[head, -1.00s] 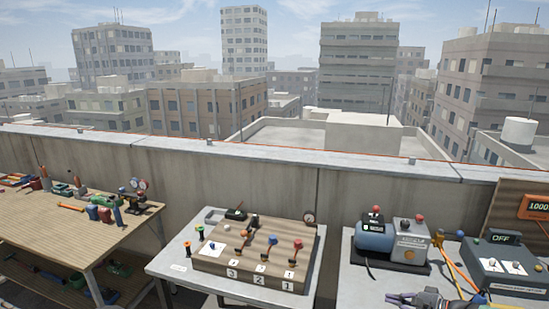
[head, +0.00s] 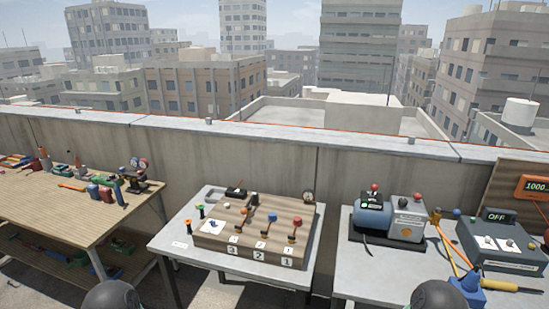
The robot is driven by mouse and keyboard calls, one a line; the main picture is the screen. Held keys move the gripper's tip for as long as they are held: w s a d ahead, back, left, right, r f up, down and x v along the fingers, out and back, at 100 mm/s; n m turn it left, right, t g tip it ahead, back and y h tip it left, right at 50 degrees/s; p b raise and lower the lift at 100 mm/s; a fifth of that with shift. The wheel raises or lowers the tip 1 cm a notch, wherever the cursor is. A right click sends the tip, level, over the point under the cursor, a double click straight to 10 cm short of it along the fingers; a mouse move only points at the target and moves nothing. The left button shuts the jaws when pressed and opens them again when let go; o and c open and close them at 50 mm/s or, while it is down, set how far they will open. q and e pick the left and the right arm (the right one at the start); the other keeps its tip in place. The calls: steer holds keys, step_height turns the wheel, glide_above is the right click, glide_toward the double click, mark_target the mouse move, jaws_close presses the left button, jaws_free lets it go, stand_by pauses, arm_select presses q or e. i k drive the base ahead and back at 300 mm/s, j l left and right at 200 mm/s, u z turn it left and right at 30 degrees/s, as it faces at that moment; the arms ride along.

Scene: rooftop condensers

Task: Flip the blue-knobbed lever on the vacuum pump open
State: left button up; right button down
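The vacuum pump appears to be the unit with a blue cylinder (head: 371,217) and a grey box (head: 407,220) on the right-hand table. A red knob (head: 374,188) tops the cylinder and another red knob (head: 418,224) is on the box. A small blue knob (head: 457,211) shows just right of the pump, by an orange part; I cannot tell what it is attached to. A wooden board (head: 225,238) on the middle table also has levers, one blue-knobbed (head: 272,215), with orange and red ones beside it. Neither gripper is in view; two dark rounded parts of mine show at the bottom edge.
A dark box marked OFF (head: 500,250) stands right of the pump. A yellow-handled tool (head: 512,287) and a blue object (head: 467,289) lie in front of it. The left workbench (head: 60,213) holds several tools. A parapet wall (head: 390,167) closes the back.

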mark_target(455, 212)
steer(key=l+z, duration=0.25)
steer(key=l, duration=1)
steer(key=l+z, duration=0.3)
steer(key=l, duration=0.95)
steer(key=i+l, duration=0.15)
steer(key=l, duration=0.2)
steer(key=i+l, duration=0.15)
steer(key=l, duration=0.15)
steer(key=i+l, duration=0.15)
steer(key=l, duration=0.2)
steer(key=i+l+z, duration=0.1)
steer(key=l, duration=0.25)
